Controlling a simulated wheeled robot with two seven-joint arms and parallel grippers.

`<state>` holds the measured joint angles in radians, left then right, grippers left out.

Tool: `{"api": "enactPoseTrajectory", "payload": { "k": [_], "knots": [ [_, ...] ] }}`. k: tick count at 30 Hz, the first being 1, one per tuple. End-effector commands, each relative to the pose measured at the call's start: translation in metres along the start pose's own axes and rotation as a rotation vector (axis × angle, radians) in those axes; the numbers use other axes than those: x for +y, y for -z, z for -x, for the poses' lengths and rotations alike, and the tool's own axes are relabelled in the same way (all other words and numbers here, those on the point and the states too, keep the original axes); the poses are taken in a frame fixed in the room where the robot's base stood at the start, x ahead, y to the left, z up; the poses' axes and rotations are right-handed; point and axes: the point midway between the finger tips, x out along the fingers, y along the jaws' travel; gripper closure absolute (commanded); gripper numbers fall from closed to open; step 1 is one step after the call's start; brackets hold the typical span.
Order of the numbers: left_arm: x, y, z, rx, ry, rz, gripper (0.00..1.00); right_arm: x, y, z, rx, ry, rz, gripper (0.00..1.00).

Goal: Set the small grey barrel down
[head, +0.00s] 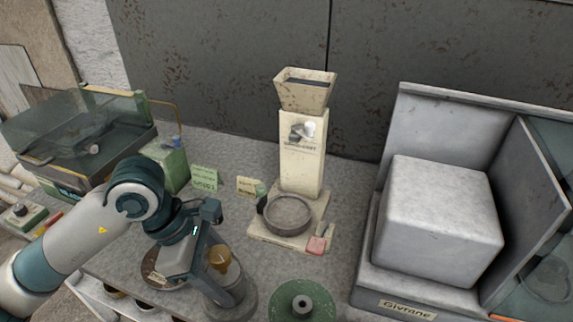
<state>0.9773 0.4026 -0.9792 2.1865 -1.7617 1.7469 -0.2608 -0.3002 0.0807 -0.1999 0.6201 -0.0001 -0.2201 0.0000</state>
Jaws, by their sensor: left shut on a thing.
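The small grey barrel (232,288) is a grey cylinder at the lower middle of the head view, with an amber, knob-like top (219,260). My left gripper (208,274) reaches in from the left and is shut on it, at its left side. The barrel is upright or nearly so, over a round grey base (249,304) near the bench's front. Whether its bottom touches that base cannot be told. The fingertips are partly hidden. My right gripper is not in view.
A cream hopper machine (300,150) with a round grey pan (289,214) stands behind. A green disc (301,302) lies right of the barrel, a brown disc (153,268) left. A large grey block (440,215) in its housing fills the right; a glass-lidded box (85,135) stands back left.

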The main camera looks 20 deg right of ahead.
Motion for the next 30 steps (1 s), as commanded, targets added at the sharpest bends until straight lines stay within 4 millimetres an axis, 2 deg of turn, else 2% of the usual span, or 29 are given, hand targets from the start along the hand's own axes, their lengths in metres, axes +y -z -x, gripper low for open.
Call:
{"api": "enactPoseTrajectory", "payload": {
  "k": [1, 11, 21, 27, 30],
  "knots": [
    [0.001, 0.012, 0.002, 0.002, 0.022, -0.045, 1.0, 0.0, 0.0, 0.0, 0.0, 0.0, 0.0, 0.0],
    [-0.003, 0.079, 0.013, 0.003, 0.194, -0.464, 1.0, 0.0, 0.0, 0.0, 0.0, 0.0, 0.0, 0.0],
    [-0.017, 0.149, 0.038, 0.003, 0.385, -0.924, 1.0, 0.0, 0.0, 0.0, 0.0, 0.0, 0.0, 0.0],
    [-0.026, 0.179, 0.052, 0.003, 0.466, -1.122, 1.0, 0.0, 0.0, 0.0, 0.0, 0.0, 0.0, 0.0],
    [-0.029, 0.186, 0.055, 0.002, 0.488, -1.177, 1.0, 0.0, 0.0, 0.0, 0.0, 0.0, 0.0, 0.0]
  ]
}}
